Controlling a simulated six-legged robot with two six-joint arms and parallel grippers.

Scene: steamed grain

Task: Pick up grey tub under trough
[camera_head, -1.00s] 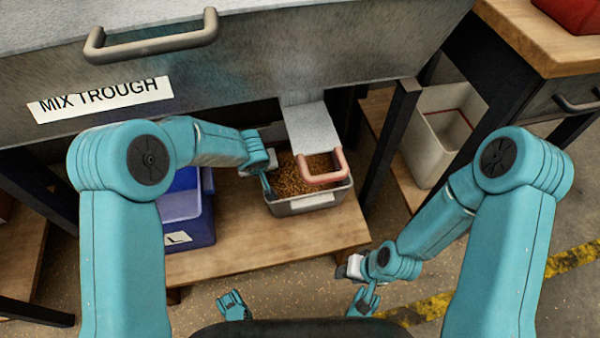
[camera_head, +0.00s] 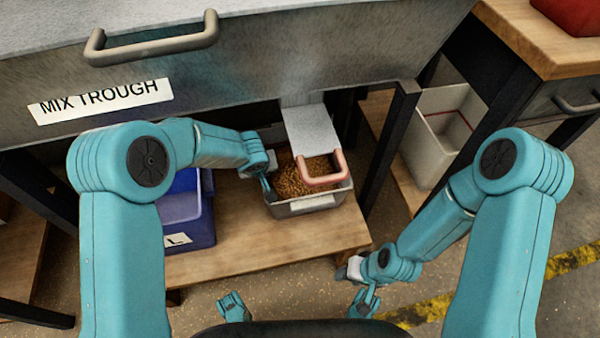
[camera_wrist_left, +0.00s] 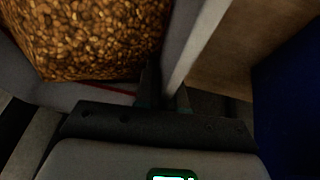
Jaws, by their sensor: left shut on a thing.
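The grey tub (camera_head: 302,207) stands on the wooden shelf under the mix trough (camera_head: 250,55). It holds brown grain (camera_head: 292,182), which also fills the upper left of the left wrist view (camera_wrist_left: 85,35). My left gripper (camera_head: 268,188) is at the tub's left side. In the left wrist view its fingers (camera_wrist_left: 163,95) are shut on the tub's wall (camera_wrist_left: 192,45).
A blue bin (camera_head: 190,230) with a label stands left of the tub on the shelf (camera_head: 265,255). Dark trough legs (camera_head: 388,150) frame the space. A pale bin (camera_head: 437,135) stands at the right. The shelf front is clear.

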